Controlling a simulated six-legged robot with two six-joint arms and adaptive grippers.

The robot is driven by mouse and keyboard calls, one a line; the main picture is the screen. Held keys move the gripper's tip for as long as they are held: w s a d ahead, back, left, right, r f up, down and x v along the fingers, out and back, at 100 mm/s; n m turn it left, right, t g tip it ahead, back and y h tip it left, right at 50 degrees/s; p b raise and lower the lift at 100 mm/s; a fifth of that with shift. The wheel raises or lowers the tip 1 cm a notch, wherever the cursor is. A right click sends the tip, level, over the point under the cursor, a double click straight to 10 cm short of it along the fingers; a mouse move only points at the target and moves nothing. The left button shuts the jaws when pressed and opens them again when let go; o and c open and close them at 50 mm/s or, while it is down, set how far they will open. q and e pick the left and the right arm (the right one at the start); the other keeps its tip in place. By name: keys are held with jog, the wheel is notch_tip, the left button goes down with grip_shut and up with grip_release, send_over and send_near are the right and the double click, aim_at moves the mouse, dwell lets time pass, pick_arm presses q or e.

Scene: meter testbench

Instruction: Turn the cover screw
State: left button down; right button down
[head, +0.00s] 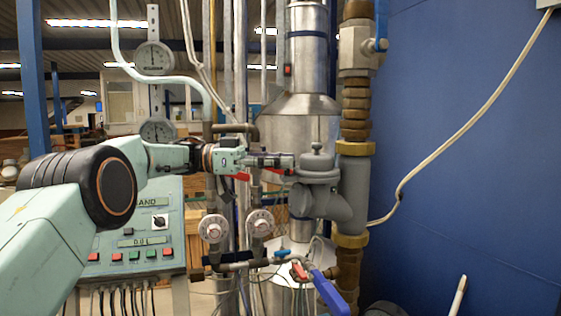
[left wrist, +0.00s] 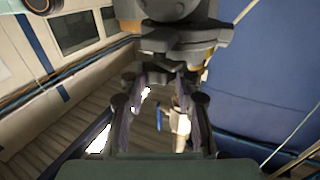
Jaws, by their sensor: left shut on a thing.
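The grey meter (head: 320,203) sits on the vertical pipe right of centre in the head view, with a round cover (head: 318,166) and a small knob on top. My left gripper (head: 289,162) comes in level from the left, its fingertips at the cover's left side. In the left wrist view the fingers of my left gripper (left wrist: 166,72) reach up to the grey meter (left wrist: 178,10) and are shut on a small part at its edge, which I take to be the cover screw. The fingertips largely hide that part. My right gripper is not in view.
Brass fittings (head: 351,240) and a blue-handled valve (head: 330,292) lie below the meter. Two small dials (head: 213,228) and a control panel (head: 135,240) stand to the left. A silver tank (head: 299,115) is behind. The space before the blue wall (head: 470,170) is mostly open.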

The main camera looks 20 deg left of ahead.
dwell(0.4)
pick_arm(q)
jog(key=c, duration=1)
grip_release()
jog(key=shift+a, duration=0.1)
jog(key=shift+o, duration=0.2)
jog(key=shift+a, duration=0.1)
jog(key=s+a, duration=0.1)
jog(key=a, duration=0.6)
jog(key=shift+s, duration=0.15)
